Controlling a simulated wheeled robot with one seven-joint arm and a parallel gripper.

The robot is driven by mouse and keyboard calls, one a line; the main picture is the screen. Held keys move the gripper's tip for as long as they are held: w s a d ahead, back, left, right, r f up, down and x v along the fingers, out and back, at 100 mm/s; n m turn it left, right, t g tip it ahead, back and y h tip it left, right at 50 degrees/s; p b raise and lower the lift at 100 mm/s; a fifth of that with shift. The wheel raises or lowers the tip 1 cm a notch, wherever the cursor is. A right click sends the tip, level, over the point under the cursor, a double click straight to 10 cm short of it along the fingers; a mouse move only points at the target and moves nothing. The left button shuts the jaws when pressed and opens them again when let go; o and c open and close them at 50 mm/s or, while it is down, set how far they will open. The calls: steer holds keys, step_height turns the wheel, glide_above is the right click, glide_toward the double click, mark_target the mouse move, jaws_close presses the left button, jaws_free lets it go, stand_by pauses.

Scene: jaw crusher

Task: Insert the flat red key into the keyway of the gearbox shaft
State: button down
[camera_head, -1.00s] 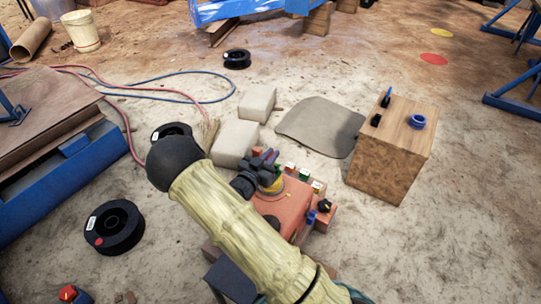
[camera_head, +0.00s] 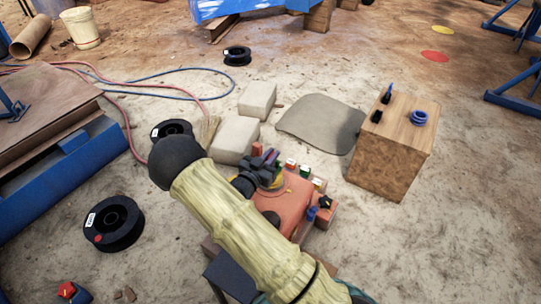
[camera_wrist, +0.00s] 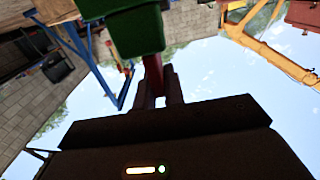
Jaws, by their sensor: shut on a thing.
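My gripper (camera_head: 268,160) is at the gearbox in the head view, seen from behind and above, partly hidden by my arm. In the wrist view its fingers (camera_wrist: 163,88) are shut on a narrow dark red piece, the flat red key (camera_wrist: 153,80). The orange-red gearbox (camera_head: 290,203) lies below and right of the gripper. A yellow ring (camera_head: 272,184) shows just under the fingers. The shaft and keyway are hidden behind the gripper, so I cannot tell whether the key touches them.
Small coloured blocks (camera_head: 304,171) line the gearbox's far side. A wooden box (camera_head: 393,165) at right carries a blue ring (camera_head: 419,118) and small black and blue parts. Pale blocks (camera_head: 235,140) lie behind the gripper. A green block (camera_wrist: 137,30) looms close in the wrist view.

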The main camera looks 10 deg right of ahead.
steer(key=shift+f, duration=0.4)
steer(key=c, duration=1.4)
jaws_free()
steer(key=p+v, duration=0.5)
steer(key=v, duration=1.2)
steer(key=shift+a, duration=0.2)
steer(key=shift+s+r, duration=0.1)
steer(key=shift+r, duration=0.05)
